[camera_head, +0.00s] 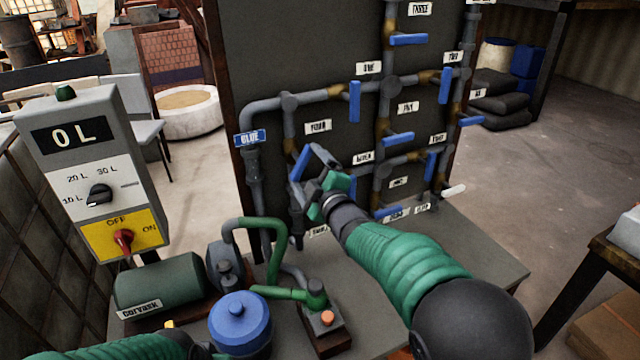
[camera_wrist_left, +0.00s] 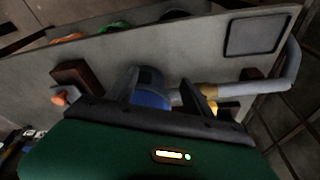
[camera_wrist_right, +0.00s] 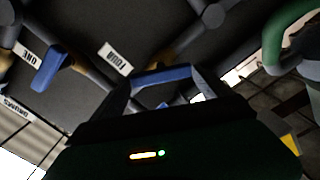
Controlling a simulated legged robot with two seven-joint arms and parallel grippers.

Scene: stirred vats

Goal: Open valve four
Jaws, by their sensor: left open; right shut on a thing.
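The label FOUR (camera_head: 318,127) is on the dark pipe board. Below it, the blue lever of valve four (camera_head: 299,163) slants off its pipe. My right gripper (camera_head: 312,165) reaches the lever from the front. In the right wrist view the blue lever (camera_wrist_right: 162,75) lies between the two fingers, below the FOUR label (camera_wrist_right: 115,57). The gripper is shut on it. The valve body is partly hidden by the gripper. My left gripper (camera_wrist_left: 170,88) is open, low over the bench by the blue pot (camera_head: 240,320). In the head view mostly its green arm shows, at the bottom left.
Other blue levers, such as ONE's (camera_head: 355,101) and THREE's (camera_head: 408,40), stick out from the board. A control box (camera_head: 95,165) reading 0 L stands at left. A green motor (camera_head: 160,285) and green hose (camera_head: 262,228) crowd the bench (camera_head: 480,260), which is clearer at right.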

